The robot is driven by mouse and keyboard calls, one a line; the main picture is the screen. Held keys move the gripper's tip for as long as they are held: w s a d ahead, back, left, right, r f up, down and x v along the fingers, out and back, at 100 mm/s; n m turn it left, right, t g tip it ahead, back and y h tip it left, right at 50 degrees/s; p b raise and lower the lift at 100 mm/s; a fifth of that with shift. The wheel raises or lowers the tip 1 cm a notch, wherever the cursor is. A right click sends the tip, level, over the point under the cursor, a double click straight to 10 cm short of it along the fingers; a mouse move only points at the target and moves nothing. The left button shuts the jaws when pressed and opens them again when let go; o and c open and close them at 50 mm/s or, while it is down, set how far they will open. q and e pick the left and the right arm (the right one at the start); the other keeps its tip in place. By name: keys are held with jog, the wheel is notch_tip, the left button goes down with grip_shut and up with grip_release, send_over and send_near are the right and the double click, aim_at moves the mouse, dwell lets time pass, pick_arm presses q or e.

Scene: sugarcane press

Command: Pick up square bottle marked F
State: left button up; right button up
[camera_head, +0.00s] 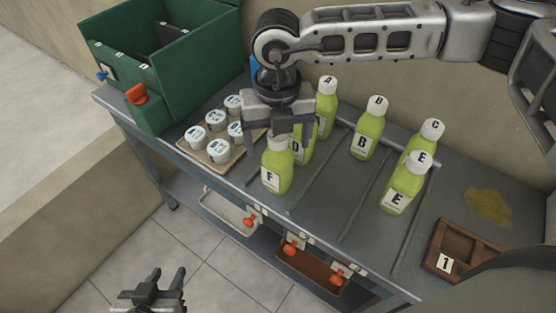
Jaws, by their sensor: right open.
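The square bottle marked F (276,174) stands upright near the front edge of the grey table, with yellow-green contents and a white cap. My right gripper (279,135) is above it, fingers pointing down and spread, one to each side of the cap. I cannot tell whether the fingers touch the cap. Bottle D (304,148) stands close behind F, partly hidden by the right gripper. My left gripper (164,283) is low at the bottom left, over the floor in front of the table, open and empty.
Bottles A (325,115), B (366,138), E (402,191) and one marked C on its cap (429,136) stand among thin dividers. A tray of white-lidded cups (224,152) and a green machine (188,75) are left. A brown tray marked 1 (437,264) is right, near a yellowish puddle (489,205).

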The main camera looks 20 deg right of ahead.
jog(key=shift+f, duration=1.25)
jog(key=c, duration=1.4)
jog(key=shift+r, duration=0.1)
jog(key=shift+c, duration=1.2)
